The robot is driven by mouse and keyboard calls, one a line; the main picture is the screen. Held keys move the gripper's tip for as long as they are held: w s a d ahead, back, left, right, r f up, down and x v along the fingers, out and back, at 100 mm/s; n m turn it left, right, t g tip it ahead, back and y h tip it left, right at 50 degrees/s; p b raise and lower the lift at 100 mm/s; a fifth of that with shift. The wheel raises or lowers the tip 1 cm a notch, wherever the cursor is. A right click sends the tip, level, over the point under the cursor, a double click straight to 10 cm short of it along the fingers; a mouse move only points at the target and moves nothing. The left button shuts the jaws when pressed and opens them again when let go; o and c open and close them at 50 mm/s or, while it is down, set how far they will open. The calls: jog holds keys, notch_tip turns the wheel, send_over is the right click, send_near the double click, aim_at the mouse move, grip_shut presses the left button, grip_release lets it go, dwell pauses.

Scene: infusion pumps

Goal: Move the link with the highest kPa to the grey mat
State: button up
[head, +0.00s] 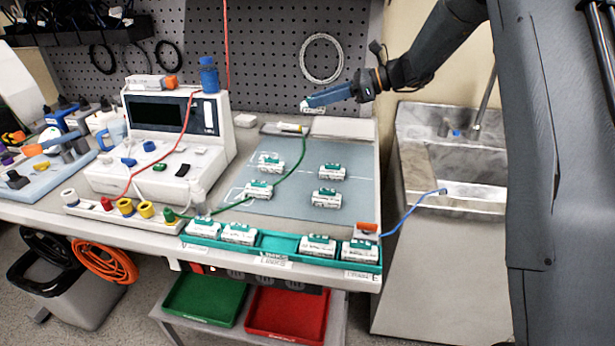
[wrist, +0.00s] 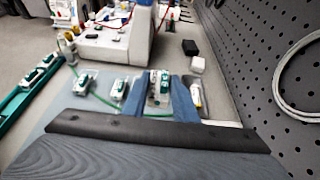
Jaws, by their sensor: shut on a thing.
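My gripper (head: 306,104) is raised above the back edge of the bench, in front of the pegboard. It is shut on a white link with a green top (wrist: 158,90), held between the blue fingers in the wrist view; its white end (head: 313,110) shows in the head view. Several similar links stand on the blue-grey mat (head: 290,208), such as the right-hand one (head: 332,172) and the front-right one (head: 327,199). More links stand in the green tray (head: 277,243) along the front edge. The kPa figures are too small to read.
A light grey pad (head: 342,128) lies at the back right of the bench, with a white-and-yellow tube (head: 292,128) beside it. A white pump console (head: 165,145) stands left. A green cable (head: 283,180) crosses the mat. A sink (head: 455,160) is at right.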

aim_at(320, 152)
jog(key=f+b, duration=0.1)
jog(key=w+f+b, duration=0.1)
jog(key=f+b, duration=0.1)
jog(key=shift+f, duration=0.3)
notch_tip(320, 152, down, 10)
jog(key=shift+p, duration=0.9)
jog(key=shift+f, duration=0.25)
jog(key=o, duration=0.9)
jog(key=shift+o, duration=0.8)
jog(key=shift+r, duration=0.1)
jog(key=shift+r, duration=0.25)
jog(key=b+v, duration=0.2)
jog(key=v, duration=1)
